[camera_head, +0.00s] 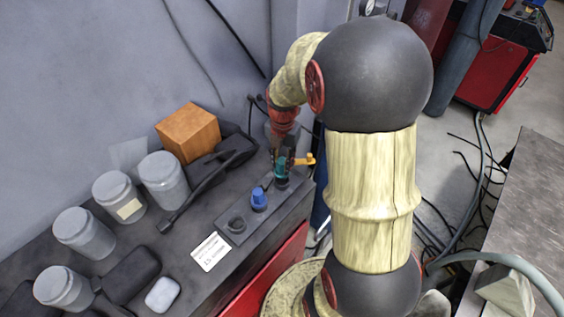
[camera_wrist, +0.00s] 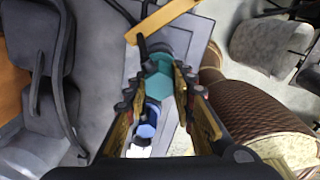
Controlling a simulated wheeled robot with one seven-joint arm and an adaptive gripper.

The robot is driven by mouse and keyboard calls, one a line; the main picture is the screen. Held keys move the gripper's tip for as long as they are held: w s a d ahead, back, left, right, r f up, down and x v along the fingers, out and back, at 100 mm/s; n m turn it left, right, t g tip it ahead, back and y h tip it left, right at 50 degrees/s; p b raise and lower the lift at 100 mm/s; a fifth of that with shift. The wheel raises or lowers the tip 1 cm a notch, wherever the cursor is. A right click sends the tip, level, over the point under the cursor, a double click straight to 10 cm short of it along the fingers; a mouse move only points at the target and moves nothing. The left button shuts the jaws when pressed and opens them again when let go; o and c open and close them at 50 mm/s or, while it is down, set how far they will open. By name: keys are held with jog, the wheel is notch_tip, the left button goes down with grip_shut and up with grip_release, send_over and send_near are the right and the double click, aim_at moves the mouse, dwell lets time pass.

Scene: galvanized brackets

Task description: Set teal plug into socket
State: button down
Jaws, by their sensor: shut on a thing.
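The teal plug (camera_head: 279,169) is between the fingers of my gripper (camera_head: 283,157), which is shut on it. In the wrist view the plug's teal hexagonal body (camera_wrist: 160,92) shows between the fingertips. The plug is upright at the far end of the grey socket plate (camera_head: 268,209), over a dark round socket (camera_head: 282,183). I cannot tell whether it is seated or just above. A blue plug (camera_head: 259,199) stands in the middle of the plate, and it also shows in the wrist view (camera_wrist: 148,128). A dark empty socket (camera_head: 236,225) is at the near end.
A yellow-orange bar (camera_head: 305,161) sticks out right beside the gripper. An orange block (camera_head: 188,132), a dark tool (camera_head: 205,180) and several grey jars (camera_head: 163,181) stand to the left. A white label card (camera_head: 210,252) lies by the plate. The bench's red front edge is at right.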

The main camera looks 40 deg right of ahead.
jog(key=shift+f, duration=0.1)
dwell(0.3)
jog(key=shift+f+b, duration=1.3)
jog(key=shift+f, duration=0.6)
jog(key=c, duration=1.6)
grip_release()
jog(key=shift+o, duration=0.9)
jog(key=shift+r, duration=0.1)
notch_tip(320, 180, up, 12)
jog(key=shift+f, duration=0.1)
